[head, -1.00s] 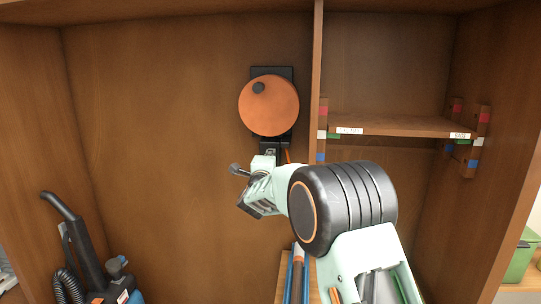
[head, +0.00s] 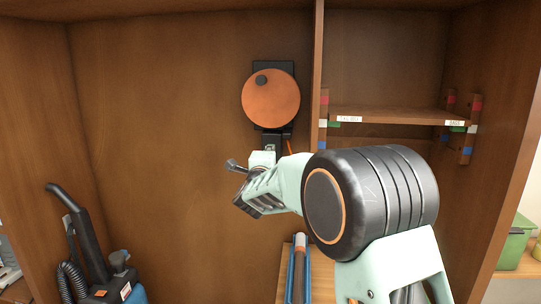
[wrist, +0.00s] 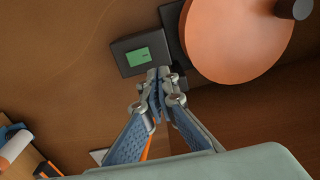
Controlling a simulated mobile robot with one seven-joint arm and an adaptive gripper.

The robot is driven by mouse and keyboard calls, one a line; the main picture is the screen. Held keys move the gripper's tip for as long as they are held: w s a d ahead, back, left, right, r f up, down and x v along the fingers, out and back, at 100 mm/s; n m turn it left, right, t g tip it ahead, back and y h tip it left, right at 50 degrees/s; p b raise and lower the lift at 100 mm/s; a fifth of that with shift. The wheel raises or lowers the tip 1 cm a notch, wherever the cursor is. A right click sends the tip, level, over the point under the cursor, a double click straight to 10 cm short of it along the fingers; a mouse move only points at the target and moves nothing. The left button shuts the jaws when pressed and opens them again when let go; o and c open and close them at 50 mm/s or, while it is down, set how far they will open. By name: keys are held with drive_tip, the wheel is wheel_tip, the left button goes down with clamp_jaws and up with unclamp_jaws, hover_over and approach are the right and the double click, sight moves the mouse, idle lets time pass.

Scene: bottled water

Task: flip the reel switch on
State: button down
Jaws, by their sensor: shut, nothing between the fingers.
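The reel is an orange disc (head: 268,100) with a dark knob, on a black mount on the back wall. It fills the upper right of the wrist view (wrist: 235,40). Beside it there is a dark box with a bright green panel (wrist: 146,57), which I take to be the reel switch; small marks on the panel are too small to read. My gripper (wrist: 158,76) is shut and empty. Its fingertips are at the lower edge of the dark box, just below the green panel; I cannot tell whether they touch it. In the head view my wrist hides the fingertips.
A vertical divider (head: 317,100) stands right of the reel, with a labelled shelf (head: 400,118) beyond it. A vacuum cleaner (head: 95,260) stands at the lower left. The wall left of the reel is bare.

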drive_tip(key=s, duration=0.4)
drive_tip(key=s+b, duration=0.1)
drive_tip(key=s, duration=0.1)
drive_tip(key=shift+a+r, duration=0.15)
drive_tip(key=shift+r, duration=0.25)
drive_tip(key=shift+w, duration=0.1)
